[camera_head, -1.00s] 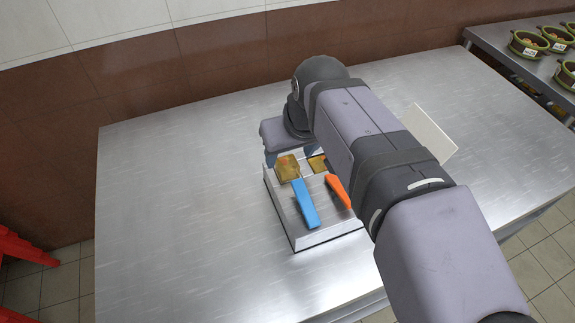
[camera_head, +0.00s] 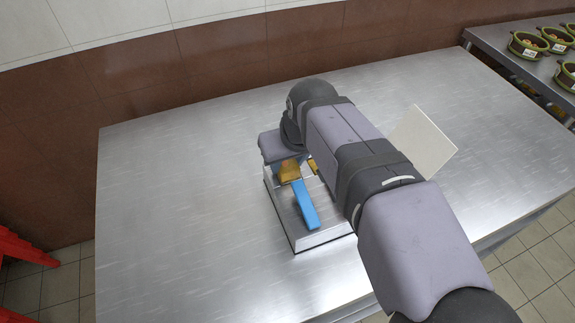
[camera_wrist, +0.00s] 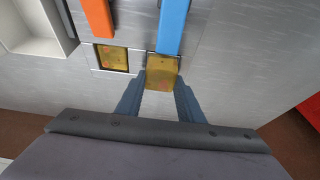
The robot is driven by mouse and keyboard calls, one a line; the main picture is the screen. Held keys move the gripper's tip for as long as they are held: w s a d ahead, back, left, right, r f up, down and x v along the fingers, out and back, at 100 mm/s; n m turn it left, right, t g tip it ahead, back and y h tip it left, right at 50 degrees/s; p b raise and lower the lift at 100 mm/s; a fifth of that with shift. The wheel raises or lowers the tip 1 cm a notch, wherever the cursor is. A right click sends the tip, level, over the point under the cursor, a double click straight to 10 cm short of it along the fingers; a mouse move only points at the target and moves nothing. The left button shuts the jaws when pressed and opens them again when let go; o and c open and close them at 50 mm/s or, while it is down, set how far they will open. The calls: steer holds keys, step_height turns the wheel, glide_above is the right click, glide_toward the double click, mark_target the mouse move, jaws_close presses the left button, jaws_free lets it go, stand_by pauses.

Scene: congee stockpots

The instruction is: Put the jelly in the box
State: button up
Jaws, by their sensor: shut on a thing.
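A translucent amber jelly block (camera_head: 290,172) with reddish bits sits at the top end of the blue bar (camera_head: 306,205) on a steel stand. It also shows in the wrist view (camera_wrist: 162,72), between my gripper's two blue-grey fingers (camera_wrist: 162,82), which are shut on it. I cannot tell whether it is clear of the stand. A second amber jelly (camera_wrist: 113,57) lies in a square slot below the orange bar (camera_wrist: 98,16). The white box (camera_head: 424,143) stands to the right, partly hidden by my arm; its open inside and rim show in the wrist view (camera_wrist: 62,48).
The steel stand (camera_head: 282,212) rests on a wide metal table (camera_head: 185,190), clear on its left side. A side counter with green pots (camera_head: 527,45) is at the far right. A red stool (camera_head: 22,248) is at the lower left.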

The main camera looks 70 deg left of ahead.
mark_target(288, 164)
step_height(288, 164, up, 10)
steer(key=p, duration=0.1)
steer(key=shift+p, duration=0.35)
steer(key=w+d+r+m+t+p, duration=0.1)
steer(key=w+d+r+m+p, duration=0.15)
steer(key=w+p, duration=0.7)
steer(key=w+d+f+m+p, duration=0.1)
steer(key=w+d+f, duration=0.15)
steer(key=w, duration=0.35)
steer(key=w+d+f+m, duration=0.1)
steer(key=w+d+f, duration=0.1)
steer(key=w+f, duration=0.25)
steer(key=a+n, duration=0.1)
steer(key=w+a+f+n, duration=0.1)
steer(key=n, duration=0.1)
steer(key=a+n+g, duration=0.1)
steer(key=a, duration=0.1)
steer(key=shift+w+f+n, duration=0.2)
steer(key=shift+w+n, duration=0.05)
